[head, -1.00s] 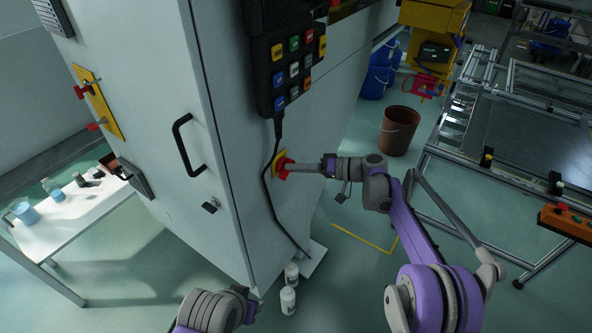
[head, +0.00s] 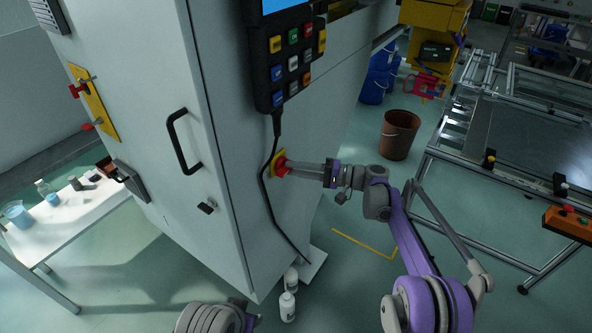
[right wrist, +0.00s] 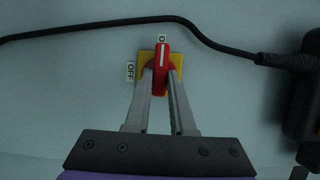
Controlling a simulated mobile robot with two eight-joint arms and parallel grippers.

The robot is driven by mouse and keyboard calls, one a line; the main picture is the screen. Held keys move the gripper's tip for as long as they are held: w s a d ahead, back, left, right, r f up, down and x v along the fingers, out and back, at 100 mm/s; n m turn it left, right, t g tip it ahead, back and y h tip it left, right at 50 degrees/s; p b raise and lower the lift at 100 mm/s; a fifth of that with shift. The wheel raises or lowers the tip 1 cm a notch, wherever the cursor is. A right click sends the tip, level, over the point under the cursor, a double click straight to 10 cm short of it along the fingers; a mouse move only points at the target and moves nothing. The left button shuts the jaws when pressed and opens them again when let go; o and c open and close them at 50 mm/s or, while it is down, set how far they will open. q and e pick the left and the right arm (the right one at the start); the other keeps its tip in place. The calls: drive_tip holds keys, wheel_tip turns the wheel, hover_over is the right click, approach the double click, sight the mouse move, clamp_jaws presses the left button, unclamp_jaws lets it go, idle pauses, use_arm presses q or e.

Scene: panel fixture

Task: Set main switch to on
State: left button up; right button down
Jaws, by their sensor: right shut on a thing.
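The main switch is a red handle (right wrist: 161,70) on a yellow plate (right wrist: 176,62) on the grey cabinet's side. In the right wrist view the handle stands upright, its white line pointing to a label above, of which only an O is clear. A label reading OFF (right wrist: 130,71) is on the plate's left. My right gripper (right wrist: 161,84) is shut on the red handle, one finger on each side. In the head view the handle (head: 280,165) and right gripper (head: 288,167) meet at the cabinet side. My left gripper is out of view.
A black cable (head: 264,193) hangs from the keypad pendant (head: 290,62) and passes close to the switch. Other red handles on a yellow panel (head: 97,103) are on the cabinet's left face. White bottles (head: 287,306) stand on the floor. A brown bucket (head: 399,134) stands to the right.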

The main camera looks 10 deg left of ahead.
idle(0.4)
drive_tip(key=c, duration=0.8)
unclamp_jaws()
drive_tip(key=shift+o, duration=0.2)
drive_tip(key=d, duration=1)
drive_tip(key=shift+w+d, duration=0.25)
drive_tip(key=shift+d, duration=0.15)
